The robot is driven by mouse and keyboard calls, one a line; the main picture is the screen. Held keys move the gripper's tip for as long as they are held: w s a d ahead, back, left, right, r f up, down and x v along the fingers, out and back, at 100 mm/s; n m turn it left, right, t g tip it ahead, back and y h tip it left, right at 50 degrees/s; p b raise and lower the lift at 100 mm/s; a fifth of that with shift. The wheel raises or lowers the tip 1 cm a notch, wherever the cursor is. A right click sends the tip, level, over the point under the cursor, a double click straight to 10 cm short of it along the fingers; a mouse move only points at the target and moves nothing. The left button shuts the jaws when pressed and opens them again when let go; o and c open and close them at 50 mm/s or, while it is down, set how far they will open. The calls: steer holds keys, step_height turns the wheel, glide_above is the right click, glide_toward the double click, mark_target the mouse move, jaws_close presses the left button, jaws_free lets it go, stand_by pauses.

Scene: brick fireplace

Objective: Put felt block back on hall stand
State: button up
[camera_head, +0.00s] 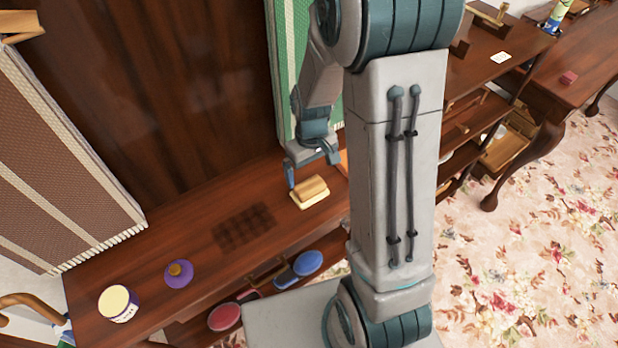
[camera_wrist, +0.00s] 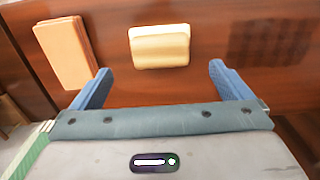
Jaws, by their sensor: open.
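A small block with a tan wooden top and a cream layer under it, which looks like the felt block (camera_head: 309,192), lies on a dark wooden shelf (camera_head: 190,233) that seems to be the hall stand's. My gripper (camera_head: 312,170) is open and empty just above and behind the block, pointing down at the shelf. In the wrist view, the block (camera_wrist: 159,46) lies ahead of the gap between my blue fingers (camera_wrist: 160,72), apart from both. An orange-tan block (camera_wrist: 65,53) lies to its left, beyond the left finger.
A purple lid (camera_head: 179,273) and a cream-topped tin (camera_head: 118,303) stand at the shelf's left end. Brushes (camera_head: 298,268) lie on a lower level. A wooden table (camera_head: 570,75) stands at the far right.

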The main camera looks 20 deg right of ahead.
steer(key=s+r+m+t, duration=0.3)
steer(key=s+r, duration=1)
steer(key=r, duration=0.4)
steer(key=shift+s+r+m, duration=0.3)
steer(key=shift+s+m, duration=0.1)
steer(key=shift+a, duration=0.2)
